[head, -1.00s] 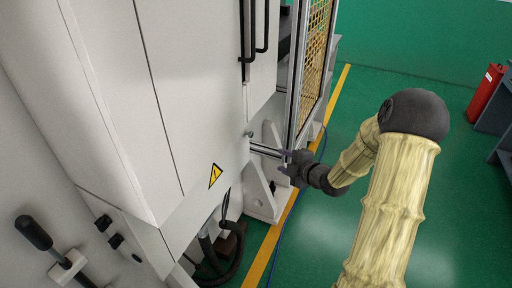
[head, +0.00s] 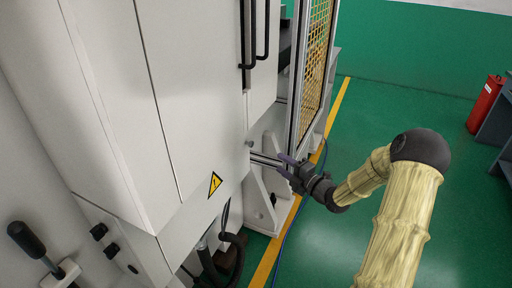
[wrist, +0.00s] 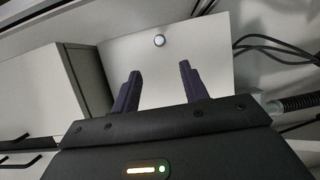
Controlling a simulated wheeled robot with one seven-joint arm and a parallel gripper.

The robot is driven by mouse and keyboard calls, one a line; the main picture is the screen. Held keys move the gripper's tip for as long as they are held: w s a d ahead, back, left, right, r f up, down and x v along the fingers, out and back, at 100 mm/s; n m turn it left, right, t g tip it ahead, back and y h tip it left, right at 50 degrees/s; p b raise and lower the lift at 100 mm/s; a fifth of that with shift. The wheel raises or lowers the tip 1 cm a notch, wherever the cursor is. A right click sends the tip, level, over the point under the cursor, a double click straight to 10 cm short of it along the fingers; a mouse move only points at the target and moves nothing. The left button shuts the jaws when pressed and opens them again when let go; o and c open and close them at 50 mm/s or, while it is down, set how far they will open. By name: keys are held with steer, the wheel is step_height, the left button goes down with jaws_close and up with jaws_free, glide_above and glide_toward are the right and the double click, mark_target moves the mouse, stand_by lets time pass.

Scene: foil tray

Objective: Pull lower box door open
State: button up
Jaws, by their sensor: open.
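A white panel (wrist: 205,48) with a small round metal knob (wrist: 159,41) lies ahead of my gripper in the wrist view; it looks like the lower box door, though I cannot be sure. A small round knob (head: 250,143) also shows low on the white machine in the head view. My gripper (wrist: 160,72) is open and empty, its two dark fingers pointing at the panel with the knob beyond and between them. In the head view my gripper (head: 281,165) is beside the machine's lower right side, near a metal rail. Whether the fingertips touch anything is unclear.
The large white machine (head: 100,90) fills the left, with black handles (head: 247,50) and a yellow mesh guard (head: 318,40). Cables (wrist: 275,48) run at the right of the wrist view. Green floor (head: 400,100) is open to the right; a red cylinder (head: 485,105) stands farther off.

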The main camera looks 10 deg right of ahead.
mark_target(252, 145)
steer(key=p+x, duration=0.1)
steer(key=x, duration=1.3)
steer(key=shift+p, duration=0.35)
steer(key=shift+c, duration=0.4)
steer(key=shift+d, duration=0.2)
jaws_close()
